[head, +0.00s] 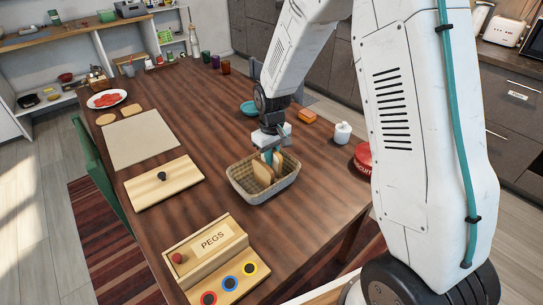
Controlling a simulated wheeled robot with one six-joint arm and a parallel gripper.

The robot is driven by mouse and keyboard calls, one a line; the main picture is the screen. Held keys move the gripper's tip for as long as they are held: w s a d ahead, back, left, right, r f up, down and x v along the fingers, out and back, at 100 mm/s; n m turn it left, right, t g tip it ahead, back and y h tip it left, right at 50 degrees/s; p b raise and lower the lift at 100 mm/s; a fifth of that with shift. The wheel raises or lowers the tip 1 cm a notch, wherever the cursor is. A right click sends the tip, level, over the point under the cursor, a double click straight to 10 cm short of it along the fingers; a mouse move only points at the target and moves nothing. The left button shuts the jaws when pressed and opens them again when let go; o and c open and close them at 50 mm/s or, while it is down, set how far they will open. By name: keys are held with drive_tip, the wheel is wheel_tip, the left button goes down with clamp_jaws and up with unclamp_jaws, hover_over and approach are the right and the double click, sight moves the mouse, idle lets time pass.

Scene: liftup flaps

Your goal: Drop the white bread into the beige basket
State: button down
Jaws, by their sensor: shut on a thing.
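The beige basket (285,183) is a woven, open-topped basket near the middle of the wooden table. My gripper (269,158) points down over the basket, with its teal fingertips at or just inside the opening. It is shut on the white bread (262,171), a pale tan slice standing on edge inside the basket's outline. Another pale piece shows just right of the fingertips; I cannot tell whether it is a separate slice. I cannot see whether the bread touches the basket floor.
A wooden PEGS box (213,241) and a board with a dark knob (163,184) lie left of the basket. More bread slices (132,110) lie at the far left.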

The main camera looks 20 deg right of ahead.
drive_tip(key=shift+f, duration=0.55)
drive_tip(key=c, duration=1.5)
unclamp_jaws()
drive_tip(key=shift+o, duration=0.2)
drive_tip(key=shift+r, duration=0.1)
